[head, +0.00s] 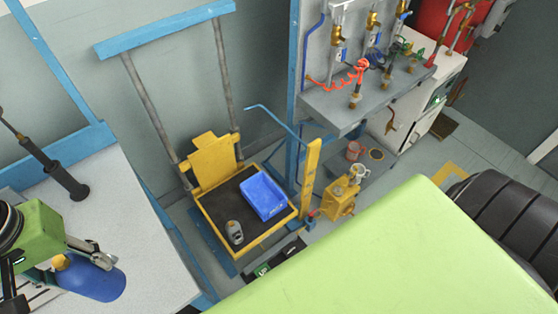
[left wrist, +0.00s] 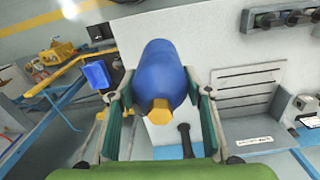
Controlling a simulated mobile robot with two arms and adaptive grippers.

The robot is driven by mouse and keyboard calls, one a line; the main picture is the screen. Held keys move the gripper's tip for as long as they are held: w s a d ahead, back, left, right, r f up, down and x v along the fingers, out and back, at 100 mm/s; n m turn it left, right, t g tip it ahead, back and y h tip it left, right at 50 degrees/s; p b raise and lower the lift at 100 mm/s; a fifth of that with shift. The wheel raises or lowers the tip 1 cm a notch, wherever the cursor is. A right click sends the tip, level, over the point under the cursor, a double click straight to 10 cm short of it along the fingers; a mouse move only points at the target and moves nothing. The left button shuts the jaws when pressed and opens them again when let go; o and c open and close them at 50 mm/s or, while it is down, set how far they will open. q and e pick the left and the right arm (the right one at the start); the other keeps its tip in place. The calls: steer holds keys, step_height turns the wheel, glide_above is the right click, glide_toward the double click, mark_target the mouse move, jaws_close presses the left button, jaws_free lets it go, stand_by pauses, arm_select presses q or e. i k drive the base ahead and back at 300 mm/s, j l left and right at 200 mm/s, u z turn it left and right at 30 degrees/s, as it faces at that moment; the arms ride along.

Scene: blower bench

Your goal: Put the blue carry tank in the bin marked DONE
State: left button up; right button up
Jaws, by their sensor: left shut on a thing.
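The blue carry tank (head: 92,279) is at the lower left in the head view, over the white bench top; I cannot tell whether it touches the top. My left gripper (head: 82,250) is shut on it. In the left wrist view the tank (left wrist: 158,75) lies between the two fingers (left wrist: 160,105), with its yellow end toward the camera. A blue open bin (head: 263,196) stands on a yellow-framed platform, to the right of the gripper and apart from it. The bin also shows in the left wrist view (left wrist: 97,74). I cannot read a DONE mark on it. My right gripper is not in view.
A grey can (head: 234,232) stands on the dark platform (head: 222,207) near the bin. A blue frame rail (head: 180,235) runs between the bench (head: 130,215) and the platform. A yellow post (head: 310,178) rises right of the bin. A grey shelf (head: 365,100) is behind.

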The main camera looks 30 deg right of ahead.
mark_target(267, 203)
steer(key=l+z, duration=0.2)
steer(key=z, duration=0.15)
steer(key=i+l+z, duration=0.15)
steer(key=z, duration=0.2)
steer(key=i+l+z, duration=0.1)
steer(key=z, duration=0.25)
steer(key=i+l, duration=0.45)
steer(key=l, duration=0.15)
